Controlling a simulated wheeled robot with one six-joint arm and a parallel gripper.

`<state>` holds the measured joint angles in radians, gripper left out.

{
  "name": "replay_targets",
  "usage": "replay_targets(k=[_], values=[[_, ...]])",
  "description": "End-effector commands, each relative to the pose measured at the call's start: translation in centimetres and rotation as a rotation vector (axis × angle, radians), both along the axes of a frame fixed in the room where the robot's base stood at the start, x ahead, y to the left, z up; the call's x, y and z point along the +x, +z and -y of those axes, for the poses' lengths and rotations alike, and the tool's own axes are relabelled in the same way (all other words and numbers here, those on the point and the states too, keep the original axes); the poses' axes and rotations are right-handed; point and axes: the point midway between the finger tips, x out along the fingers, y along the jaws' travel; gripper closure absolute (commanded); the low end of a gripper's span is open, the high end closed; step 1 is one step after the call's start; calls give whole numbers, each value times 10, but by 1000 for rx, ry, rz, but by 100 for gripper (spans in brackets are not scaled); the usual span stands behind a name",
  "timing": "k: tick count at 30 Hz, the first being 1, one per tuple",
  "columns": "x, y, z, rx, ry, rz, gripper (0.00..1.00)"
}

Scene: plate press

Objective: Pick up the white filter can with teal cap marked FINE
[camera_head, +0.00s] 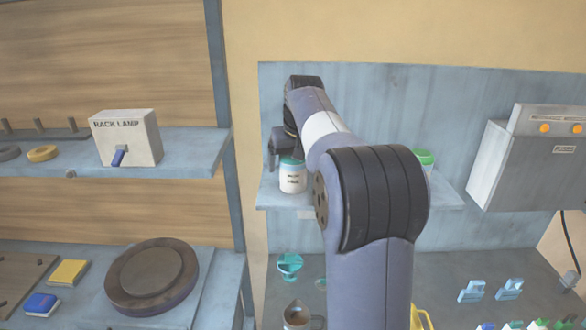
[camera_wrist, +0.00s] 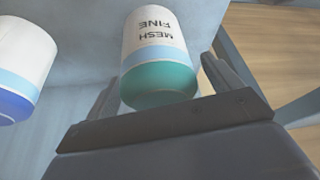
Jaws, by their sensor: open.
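The white can with a teal cap (camera_head: 292,176) stands upright on the blue-grey wall shelf, left of my arm in the head view. In the wrist view the can (camera_wrist: 155,45) appears upside down, with the words FINE MESH above a light blue band and the teal cap. My gripper (camera_wrist: 162,78) is open, with one finger on either side of the cap in this view. I cannot tell whether the fingers touch it. In the head view my gripper (camera_head: 279,146) is small and partly hidden at the can.
A white can with a blue cap (camera_wrist: 22,70) stands close beside it in the wrist view. A green-capped container (camera_head: 425,160) shows behind my arm on the shelf (camera_head: 445,197). A rack upright (camera_head: 222,90) and the RACK LAMP box (camera_head: 128,137) are to the left.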

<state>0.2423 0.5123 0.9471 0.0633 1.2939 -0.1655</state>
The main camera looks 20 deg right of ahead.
Motion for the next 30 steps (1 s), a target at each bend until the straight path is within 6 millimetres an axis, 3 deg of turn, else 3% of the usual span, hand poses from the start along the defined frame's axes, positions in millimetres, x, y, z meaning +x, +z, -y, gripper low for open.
replay_targets(k=[4, 24, 30], values=[[0, 0, 0, 0, 0, 0, 15], [0, 0, 0, 0, 0, 0, 69], [0, 1, 0, 0, 0, 1, 69]])
